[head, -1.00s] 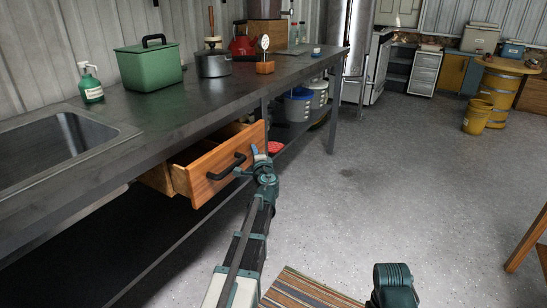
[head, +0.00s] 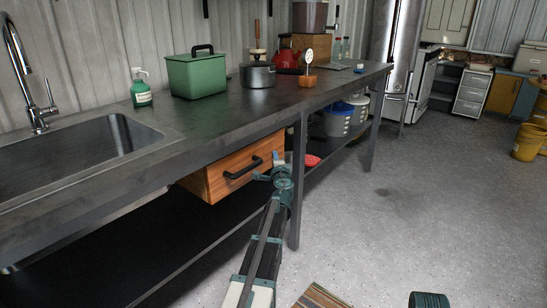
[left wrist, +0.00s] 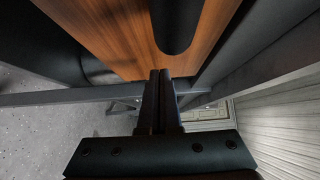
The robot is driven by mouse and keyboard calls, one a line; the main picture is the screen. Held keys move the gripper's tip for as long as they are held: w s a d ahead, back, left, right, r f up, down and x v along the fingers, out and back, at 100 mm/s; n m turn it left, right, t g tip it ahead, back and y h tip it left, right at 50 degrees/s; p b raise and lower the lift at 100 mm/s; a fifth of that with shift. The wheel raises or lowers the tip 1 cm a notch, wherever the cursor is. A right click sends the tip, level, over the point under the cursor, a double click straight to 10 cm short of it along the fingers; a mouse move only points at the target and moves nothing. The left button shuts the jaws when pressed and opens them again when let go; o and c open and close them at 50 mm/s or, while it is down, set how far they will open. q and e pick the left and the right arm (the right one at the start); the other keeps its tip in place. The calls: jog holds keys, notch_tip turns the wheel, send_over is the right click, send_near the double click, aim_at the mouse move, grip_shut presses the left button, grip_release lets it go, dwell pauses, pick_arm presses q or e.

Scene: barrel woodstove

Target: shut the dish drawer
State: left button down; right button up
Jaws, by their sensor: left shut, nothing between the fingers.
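The dish drawer has an orange-brown wooden front (head: 218,184) with a black bar handle (head: 243,168). It sits under the dark counter, with its front at about the counter edge and a little of its left side showing. Its inside is hidden. My left gripper (head: 272,172) is shut and empty at the right part of the drawer front, close to the handle's right end. In the left wrist view the shut fingers (left wrist: 161,78) reach the wooden front (left wrist: 115,35), beside the dark handle (left wrist: 178,28); contact is hard to tell. My right gripper is out of view.
The counter (head: 215,115) carries a green box (head: 196,76), a soap bottle (head: 141,92), a pot (head: 258,75) and a red kettle (head: 287,58). A sink (head: 75,150) is at left. A table leg (head: 296,185) stands just right of the gripper. Open floor (head: 400,220) lies right.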

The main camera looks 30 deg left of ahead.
pick_arm(q)
jog(key=w+d+v, duration=0.1)
jog(key=v, duration=1)
jog(key=shift+s+d, duration=0.25)
jog(key=shift+d, duration=0.1)
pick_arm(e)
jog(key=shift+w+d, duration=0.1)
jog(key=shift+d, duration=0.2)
